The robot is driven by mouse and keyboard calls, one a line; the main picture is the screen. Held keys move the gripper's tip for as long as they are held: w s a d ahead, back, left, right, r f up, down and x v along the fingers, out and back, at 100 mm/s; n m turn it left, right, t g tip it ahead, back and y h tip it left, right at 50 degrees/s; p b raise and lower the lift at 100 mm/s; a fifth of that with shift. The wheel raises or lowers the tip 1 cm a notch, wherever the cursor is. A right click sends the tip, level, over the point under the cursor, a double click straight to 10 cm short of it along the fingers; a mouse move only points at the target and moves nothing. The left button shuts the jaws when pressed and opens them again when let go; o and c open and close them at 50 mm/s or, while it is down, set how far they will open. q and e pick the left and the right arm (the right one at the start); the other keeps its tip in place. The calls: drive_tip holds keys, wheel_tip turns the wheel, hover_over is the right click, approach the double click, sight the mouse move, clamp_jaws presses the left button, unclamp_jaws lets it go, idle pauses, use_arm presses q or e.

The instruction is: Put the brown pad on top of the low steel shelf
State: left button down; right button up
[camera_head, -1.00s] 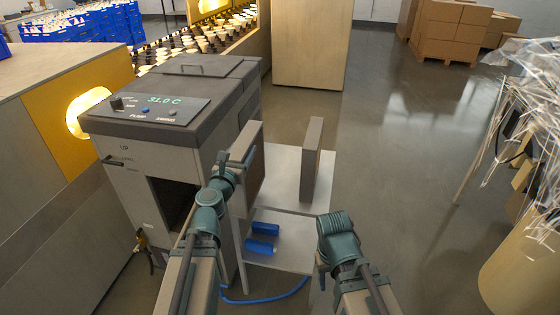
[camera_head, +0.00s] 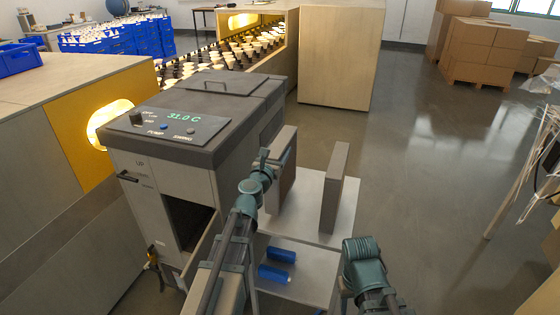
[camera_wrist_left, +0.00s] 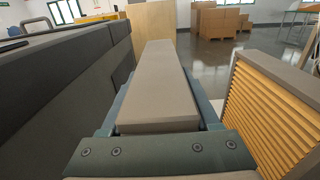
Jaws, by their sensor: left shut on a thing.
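My left gripper (camera_head: 272,160) is shut on the brown pad (camera_head: 287,178), a thick upright slab with a grey-brown rim and a brown right face. The pad's long rim runs away from the camera between the teal fingers in the left wrist view (camera_wrist_left: 160,85). The low steel shelf (camera_head: 318,228) is a two-level stand. The pad is at the left side of its top level; I cannot tell whether it touches.
A second upright panel (camera_head: 335,187) stands on the shelf, right of the pad with a gap between; its pleated yellow face (camera_wrist_left: 270,110) shows in the wrist view. A grey oven-like cabinet (camera_head: 165,135) stands close left. Blue cylinders (camera_head: 280,255) lie on the lower level.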

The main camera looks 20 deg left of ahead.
use_arm(q)
drive_tip(key=shift+s+f, duration=0.1)
drive_tip(key=shift+f, duration=0.05)
wheel_tip(320, 180, down, 3)
drive_tip(key=b, duration=0.3)
drive_tip(key=shift+f+b, duration=0.15)
drive_tip(key=shift+b, duration=0.2)
drive_tip(key=shift+c, duration=0.6)
unclamp_jaws()
